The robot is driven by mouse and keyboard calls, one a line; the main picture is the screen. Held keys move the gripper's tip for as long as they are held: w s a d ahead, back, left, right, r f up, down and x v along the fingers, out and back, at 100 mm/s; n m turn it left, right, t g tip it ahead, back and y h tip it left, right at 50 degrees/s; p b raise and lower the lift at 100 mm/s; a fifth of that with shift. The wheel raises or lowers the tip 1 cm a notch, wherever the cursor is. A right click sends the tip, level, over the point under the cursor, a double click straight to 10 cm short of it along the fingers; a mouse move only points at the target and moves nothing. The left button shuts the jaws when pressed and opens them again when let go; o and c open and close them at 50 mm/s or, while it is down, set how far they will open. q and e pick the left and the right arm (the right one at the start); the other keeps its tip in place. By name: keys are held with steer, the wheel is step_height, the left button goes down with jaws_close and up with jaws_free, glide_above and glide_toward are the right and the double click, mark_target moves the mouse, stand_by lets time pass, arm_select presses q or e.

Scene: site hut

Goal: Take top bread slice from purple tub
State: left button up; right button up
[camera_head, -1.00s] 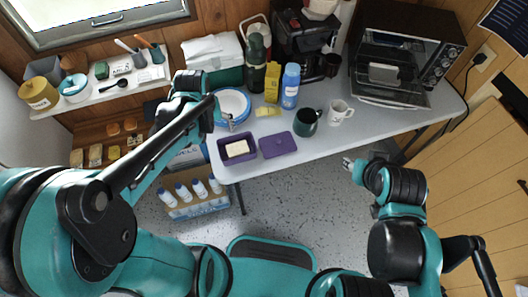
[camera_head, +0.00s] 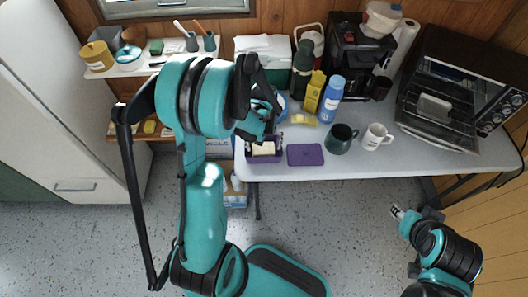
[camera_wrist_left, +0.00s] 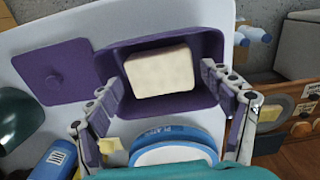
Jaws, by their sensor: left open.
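The purple tub (camera_head: 252,158) stands open near the front left edge of the table, and it fills the upper middle of the left wrist view (camera_wrist_left: 210,48). Pale bread (camera_wrist_left: 160,72) lies in it; how many slices are stacked is hard to tell. The bread also shows in the head view (camera_head: 263,149). My left gripper (camera_wrist_left: 160,78) is open and empty over the tub, with one finger on each side of the bread; contact cannot be told. In the head view it (camera_head: 264,138) is partly hidden by my arm. My right gripper (camera_head: 397,212) hangs off the table's front, its fingers too small to read.
The purple lid (camera_head: 305,155) lies flat right of the tub. A blue-rimmed plate (camera_wrist_left: 170,140) is close behind the tub. A yellow item (camera_head: 303,119), blue bottle (camera_head: 331,98), dark green mug (camera_head: 341,138) and white mug (camera_head: 376,136) stand nearby. The right front tabletop is clear.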

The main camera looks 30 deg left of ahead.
arm_select(q)
steer(key=shift+w+f, duration=0.1)
steer(key=shift+f, duration=0.6)
steer(key=shift+r, duration=0.1)
steer(key=c, duration=0.8)
steer(key=shift+r, duration=0.15)
